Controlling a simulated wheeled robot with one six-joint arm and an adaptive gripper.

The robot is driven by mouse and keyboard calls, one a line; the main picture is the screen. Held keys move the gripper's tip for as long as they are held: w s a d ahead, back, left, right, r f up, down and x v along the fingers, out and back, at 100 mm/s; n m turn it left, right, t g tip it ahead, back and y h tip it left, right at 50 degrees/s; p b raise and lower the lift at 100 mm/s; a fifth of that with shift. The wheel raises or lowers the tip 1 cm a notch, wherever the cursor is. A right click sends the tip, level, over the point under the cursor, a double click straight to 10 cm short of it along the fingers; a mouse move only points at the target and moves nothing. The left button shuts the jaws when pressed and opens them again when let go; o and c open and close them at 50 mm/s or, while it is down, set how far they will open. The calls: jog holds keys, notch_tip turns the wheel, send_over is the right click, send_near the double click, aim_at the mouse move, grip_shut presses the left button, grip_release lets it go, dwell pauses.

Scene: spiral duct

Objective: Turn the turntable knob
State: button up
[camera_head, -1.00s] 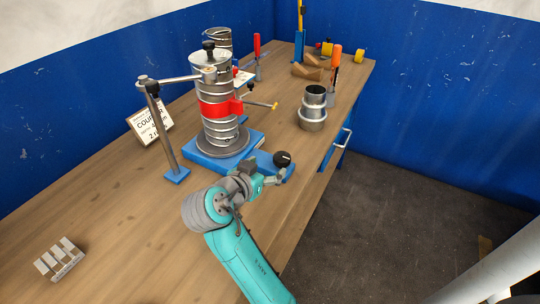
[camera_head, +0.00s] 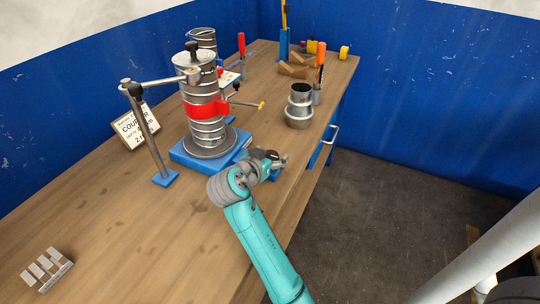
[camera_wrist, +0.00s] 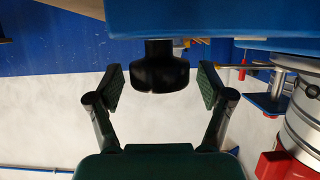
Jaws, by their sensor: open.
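The turntable's black knob (camera_wrist: 160,68) hangs from the blue base (camera_wrist: 200,22) in the wrist view, which looks inverted. My gripper (camera_wrist: 161,86) is open, with one finger pad on each side of the knob and a visible gap to both. In the head view my gripper (camera_head: 270,163) is at the front right of the blue turntable base (camera_head: 190,160) and largely covers the knob. The silver spiral duct (camera_head: 206,128) with a red band (camera_head: 203,107) stands upright on the turntable.
A metal post (camera_head: 147,130) with a side arm stands left of the duct, near a sign (camera_head: 135,127). A silver coupler (camera_head: 299,108) stands to the right. Small metal blocks (camera_head: 46,268) lie at front left. The bench front is mostly clear.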

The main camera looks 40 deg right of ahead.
jog(key=c, duration=1.2)
jog(key=shift+n+t, duration=0.3)
jog(key=shift+t, duration=0.1)
jog(key=n+t+y, duration=0.2)
jog(key=n+t, duration=0.1)
jog(key=shift+s+d+n+t, duration=0.1)
jog(key=shift+n+t, duration=0.2)
jog(key=n+t+y, duration=0.2)
jog(key=n+y, duration=0.1)
jog(key=n+t+y, duration=0.1)
jog(key=n+y, duration=0.2)
jog(key=shift+t, duration=0.4)
jog(key=n+y, duration=0.4)
jog(key=y, duration=0.1)
jog(key=shift+t, duration=0.4)
jog(key=n+g+y, duration=0.1)
jog(key=n+y, duration=0.3)
jog(key=y, duration=0.1)
jog(key=shift+n, duration=0.4)
